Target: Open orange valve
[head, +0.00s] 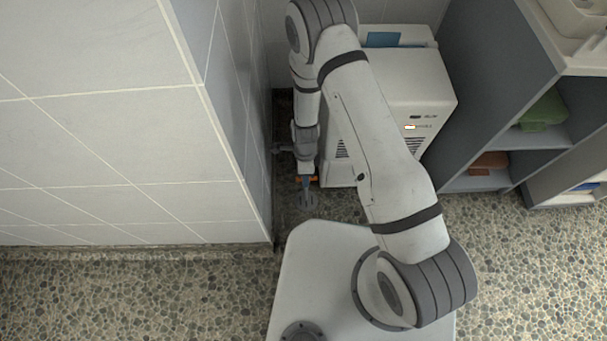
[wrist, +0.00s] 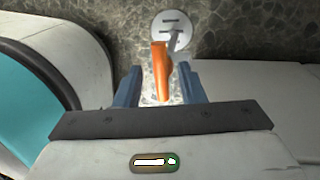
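The orange valve handle (wrist: 161,72) shows in the wrist view, standing between the two blue fingers of my gripper (wrist: 160,85). The fingers are apart, with a gap on each side of the handle. Beyond it is a round grey plate (wrist: 171,30) with a short grey stem. In the head view my gripper (head: 306,182) points down into the narrow gap between the tiled wall and the white machine.
A white machine (head: 415,85) stands close on the right of my arm, and a tiled wall block (head: 120,130) close on the left. A grey shelf unit (head: 490,60) with folded towels is farther right. The pebbled floor (head: 120,290) is clear in front.

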